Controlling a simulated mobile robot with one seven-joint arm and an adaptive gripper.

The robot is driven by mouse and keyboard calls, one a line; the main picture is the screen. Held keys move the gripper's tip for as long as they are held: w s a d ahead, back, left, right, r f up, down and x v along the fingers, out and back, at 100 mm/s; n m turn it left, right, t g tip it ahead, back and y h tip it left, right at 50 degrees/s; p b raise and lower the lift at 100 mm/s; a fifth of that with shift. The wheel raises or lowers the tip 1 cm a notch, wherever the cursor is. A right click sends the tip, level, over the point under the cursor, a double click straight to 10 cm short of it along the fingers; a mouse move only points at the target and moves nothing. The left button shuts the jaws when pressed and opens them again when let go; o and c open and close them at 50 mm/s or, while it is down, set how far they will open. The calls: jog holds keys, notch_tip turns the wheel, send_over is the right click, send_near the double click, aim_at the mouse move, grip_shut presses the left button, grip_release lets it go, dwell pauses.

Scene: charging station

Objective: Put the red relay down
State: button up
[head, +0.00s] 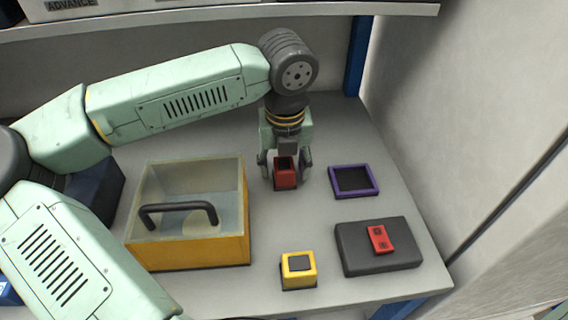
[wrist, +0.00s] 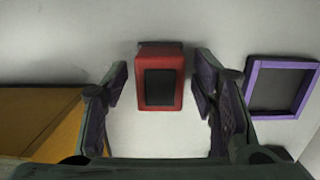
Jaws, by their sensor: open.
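The red relay (head: 284,173) is a red block with a dark face. It stands on the grey table between the fingers of my gripper (head: 285,165). In the wrist view the red relay (wrist: 160,82) shows between the two fingers of my gripper (wrist: 165,85), with a visible gap on each side. My gripper is open and does not touch it there. In the head view the gripper partly hides the relay's top and back.
A purple-framed square tray (head: 333,193) lies right of the relay. A yellow box with a clear lid and dark handle (head: 243,250) stands left. A yellow block (head: 298,284) is in front, and a dark pad (head: 352,262) bears a red piece (head: 380,239). Bare table lies between them.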

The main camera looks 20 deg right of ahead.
aim_at(285, 169)
jog(key=shift+r+p, duration=0.3)
jog(key=shift+p, duration=0.05)
notch_tip(285, 169, up, 12)
jog(key=s+b, duration=0.1)
jog(key=shift+s+a+f, duration=0.15)
jog(key=shift+s+a, duration=0.05)
jog(key=shift+a, duration=0.05)
